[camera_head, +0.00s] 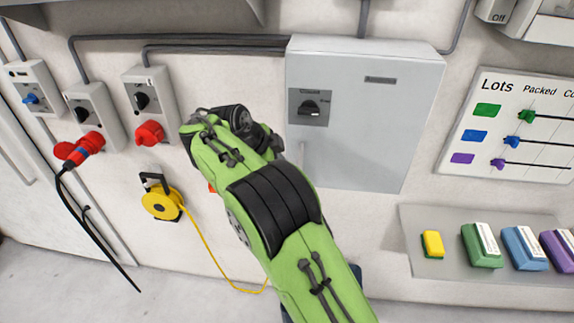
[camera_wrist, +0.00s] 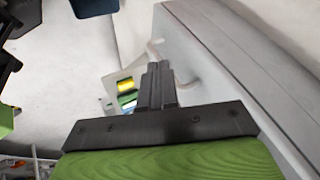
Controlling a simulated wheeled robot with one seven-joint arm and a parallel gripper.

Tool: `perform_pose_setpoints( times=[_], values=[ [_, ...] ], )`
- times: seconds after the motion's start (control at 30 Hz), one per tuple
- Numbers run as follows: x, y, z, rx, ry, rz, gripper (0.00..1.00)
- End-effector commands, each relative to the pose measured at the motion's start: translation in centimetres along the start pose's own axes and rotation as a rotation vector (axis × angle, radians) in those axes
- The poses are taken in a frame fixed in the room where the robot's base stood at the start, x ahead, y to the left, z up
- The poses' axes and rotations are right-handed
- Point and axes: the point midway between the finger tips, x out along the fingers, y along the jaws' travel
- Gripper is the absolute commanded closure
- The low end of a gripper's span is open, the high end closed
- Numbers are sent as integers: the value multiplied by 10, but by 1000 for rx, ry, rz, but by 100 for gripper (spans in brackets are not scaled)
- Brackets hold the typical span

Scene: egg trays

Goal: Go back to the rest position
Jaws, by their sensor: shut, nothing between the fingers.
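My green and black arm reaches up toward the wall in the head view, in front of the grey electrical cabinet (camera_head: 365,110). Its far end bends away beside the cabinet's left edge, and the fingers are hidden there. In the wrist view my gripper (camera_wrist: 158,80) shows as dark fingers pressed together, with nothing between them. It is close to a long grey surface (camera_wrist: 240,70), probably the cabinet, on its right. I cannot tell if it touches. No egg trays show in either view.
The cabinet has a black rotary switch (camera_head: 309,107). Sockets and a red plug (camera_head: 85,148) are at left, with a yellow cable reel (camera_head: 162,203) below. A shelf (camera_head: 430,268) with coloured blocks and a lots board (camera_head: 515,125) are at right.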

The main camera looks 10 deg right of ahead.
Motion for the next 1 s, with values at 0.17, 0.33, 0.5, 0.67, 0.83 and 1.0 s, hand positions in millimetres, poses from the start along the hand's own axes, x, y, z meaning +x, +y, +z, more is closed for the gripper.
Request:
perform_pose_setpoints(
  times=[0.17, 0.33, 0.5, 0.67, 0.83, 1.0],
  values=[
    [-38, -3, 2, -2, -4, -4, 100],
    [-59, -3, 2, -2, -2, 0, 100],
    [-61, -2, 0, -7, -5, 2, 100],
    [-63, 10, -53, -182, -76, 17, 100],
    [-73, 67, -123, -555, -217, -32, 100],
    [-88, 157, -155, -936, -316, -167, 100]
  ],
)
